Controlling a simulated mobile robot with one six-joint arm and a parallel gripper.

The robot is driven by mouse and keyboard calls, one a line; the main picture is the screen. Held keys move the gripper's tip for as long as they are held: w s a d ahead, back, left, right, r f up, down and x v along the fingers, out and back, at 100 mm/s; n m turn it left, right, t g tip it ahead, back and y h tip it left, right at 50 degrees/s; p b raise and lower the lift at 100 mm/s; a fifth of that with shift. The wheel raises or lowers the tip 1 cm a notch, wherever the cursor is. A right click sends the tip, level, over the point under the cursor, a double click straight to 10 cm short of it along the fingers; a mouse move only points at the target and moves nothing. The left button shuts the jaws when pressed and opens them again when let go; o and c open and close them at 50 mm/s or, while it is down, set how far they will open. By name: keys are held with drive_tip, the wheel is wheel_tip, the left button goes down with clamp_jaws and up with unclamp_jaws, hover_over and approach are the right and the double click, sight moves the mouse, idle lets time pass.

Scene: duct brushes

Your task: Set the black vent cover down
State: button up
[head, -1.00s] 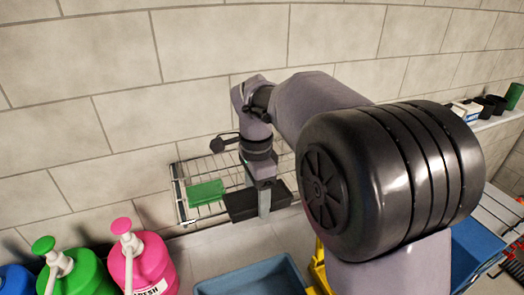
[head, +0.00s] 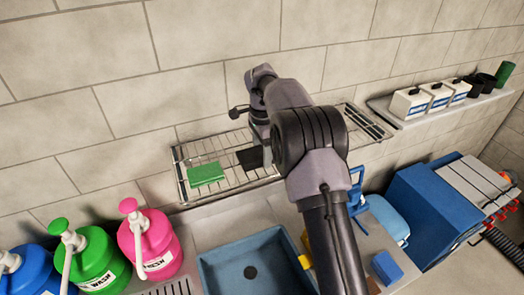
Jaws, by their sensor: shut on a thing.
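The black vent cover (head: 249,159) is a flat dark piece at the wire rack (head: 227,146), against the tiled wall. My gripper (head: 266,157) is shut on it at its right side, with the fingers pointing down. My own arm hides the right part of the cover and much of the gripper. The cover is at or just above the rack's wires; I cannot tell whether it touches them.
A green block (head: 206,174) lies on the rack, left of the cover. Below are a blue sink basin (head: 215,270) and pump bottles, including a pink one (head: 155,250). White bottles (head: 410,103) stand on a shelf at the right.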

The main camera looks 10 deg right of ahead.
drive_tip(key=shift+s, duration=0.1)
drive_tip(key=o, duration=0.9)
drive_tip(key=shift+s+f, duration=0.1)
drive_tip(key=shift+s, duration=0.05)
drive_tip(key=o, duration=0.4)
drive_tip(key=shift+c, duration=0.2)
